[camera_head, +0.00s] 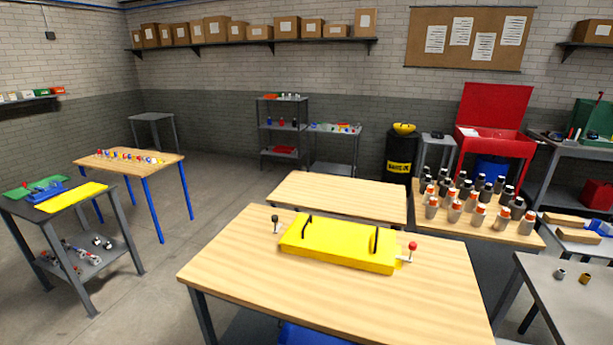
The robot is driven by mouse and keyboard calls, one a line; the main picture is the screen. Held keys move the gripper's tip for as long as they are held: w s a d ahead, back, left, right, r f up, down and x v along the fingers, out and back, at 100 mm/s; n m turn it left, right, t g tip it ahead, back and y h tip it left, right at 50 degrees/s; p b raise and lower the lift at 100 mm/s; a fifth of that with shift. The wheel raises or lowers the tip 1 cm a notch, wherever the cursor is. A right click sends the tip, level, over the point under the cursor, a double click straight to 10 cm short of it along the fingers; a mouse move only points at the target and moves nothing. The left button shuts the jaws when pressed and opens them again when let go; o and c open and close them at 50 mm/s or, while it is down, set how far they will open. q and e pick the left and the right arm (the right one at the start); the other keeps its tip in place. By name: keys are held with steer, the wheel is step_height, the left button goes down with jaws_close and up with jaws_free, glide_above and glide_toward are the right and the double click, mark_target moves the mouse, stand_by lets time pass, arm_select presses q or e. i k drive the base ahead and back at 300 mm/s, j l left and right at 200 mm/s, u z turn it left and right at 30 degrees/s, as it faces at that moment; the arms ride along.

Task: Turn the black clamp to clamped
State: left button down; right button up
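The black clamp (275,224) stands at the left end of a yellow block (338,247) on the wooden table in front of me. Its black knob points up; at this size I cannot tell whether it is clamped. A second clamp with a red knob (411,248) is at the block's right end. The block carries two black handles, one near each end. Neither of my grippers shows in the head view.
The front wooden table (230,265) is bare around the yellow block. An empty wooden table (340,195) stands behind it. To the right, another table holds several orange and black bottles (479,216). A grey table (565,310) is at lower right. Open floor (150,300) lies to the left.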

mark_target(275, 217)
steer(key=i+j+z, duration=0.5)
steer(key=j, duration=0.2)
steer(key=j+z, duration=0.3)
steer(key=i+j+z, duration=0.1)
steer(key=j+z, duration=0.15)
steer(key=j, duration=0.3)
